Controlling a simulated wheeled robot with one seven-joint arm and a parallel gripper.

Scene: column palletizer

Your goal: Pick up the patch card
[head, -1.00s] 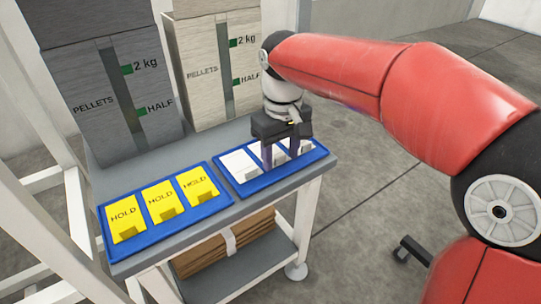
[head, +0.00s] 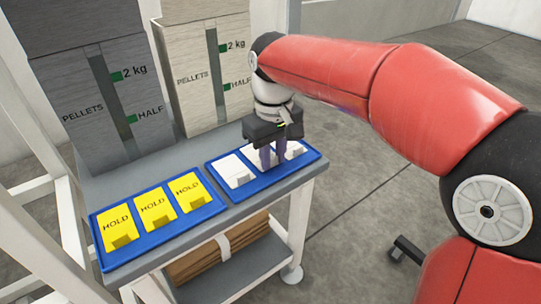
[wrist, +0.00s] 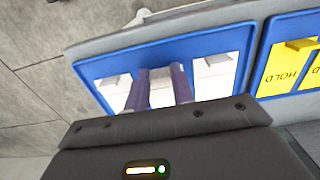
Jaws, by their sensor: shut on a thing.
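Plain white cards with raised tabs lie in the blue tray (head: 241,196) on the right of the table. The left white card (head: 232,170) and the right white card (head: 295,149) are clear of my fingers. My gripper (head: 274,161) points down over the middle white card (wrist: 162,92) and is shut on its tab. My fingers, shown also in the wrist view (wrist: 165,92), hide most of that tab. The card appears to be still in the tray; I see no gap under it.
A second blue tray (head: 147,246) on the left holds yellow HOLD cards (head: 155,208). Flat brown cardboard (head: 215,248) lies on the lower shelf. Open floor is to the right.

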